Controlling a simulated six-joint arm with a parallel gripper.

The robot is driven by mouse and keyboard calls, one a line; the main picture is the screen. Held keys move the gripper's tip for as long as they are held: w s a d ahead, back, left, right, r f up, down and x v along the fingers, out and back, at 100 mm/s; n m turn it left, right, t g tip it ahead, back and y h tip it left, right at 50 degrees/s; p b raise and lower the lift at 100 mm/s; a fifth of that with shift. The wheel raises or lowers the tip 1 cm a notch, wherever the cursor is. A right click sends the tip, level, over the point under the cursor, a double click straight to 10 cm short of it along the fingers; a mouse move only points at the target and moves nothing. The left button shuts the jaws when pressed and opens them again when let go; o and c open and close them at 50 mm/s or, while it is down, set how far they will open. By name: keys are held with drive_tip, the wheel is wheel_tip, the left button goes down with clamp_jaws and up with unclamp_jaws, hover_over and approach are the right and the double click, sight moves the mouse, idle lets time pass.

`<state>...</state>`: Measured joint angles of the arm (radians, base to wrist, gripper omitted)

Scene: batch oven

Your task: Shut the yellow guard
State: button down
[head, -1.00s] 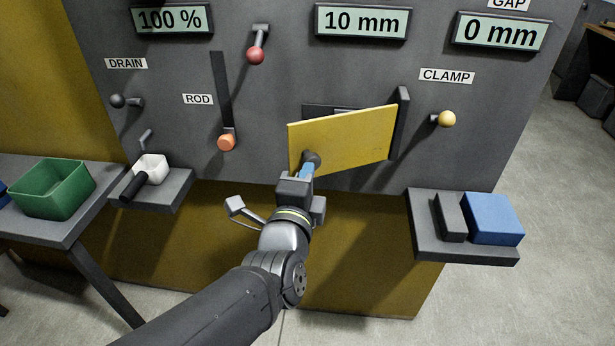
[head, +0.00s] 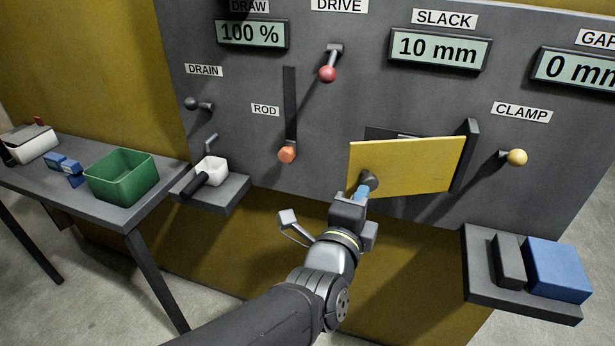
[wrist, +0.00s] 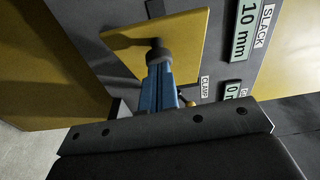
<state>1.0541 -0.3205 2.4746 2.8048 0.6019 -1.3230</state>
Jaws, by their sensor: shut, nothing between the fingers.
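The yellow guard (head: 415,165) is a flat plate on the grey panel, hinged at its right side by a dark upright bracket (head: 467,150). It stands partly open, its left edge swung out from the panel, and a dark recess shows above its top edge. A dark round knob (head: 368,181) sits on its lower left face. My gripper (head: 362,192) is shut and empty, its blue fingertips at the knob. In the wrist view the blue fingers (wrist: 158,88) point at the knob (wrist: 158,52) on the guard (wrist: 185,35); whether they touch it I cannot tell.
The orange rod handle (head: 287,154) and red drive knob (head: 327,74) are left of the guard; the yellow clamp knob (head: 516,157) is right. A shelf (head: 480,285) with a blue block (head: 558,268) juts out lower right.

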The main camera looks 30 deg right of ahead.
drive_tip(key=shift+v, duration=3.2)
drive_tip(key=n+t+y, duration=0.6)
drive_tip(key=y, duration=0.3)
approach(372, 186)
drive_tip(key=shift+x, duration=3.4)
drive_tip(key=shift+a, duration=0.1)
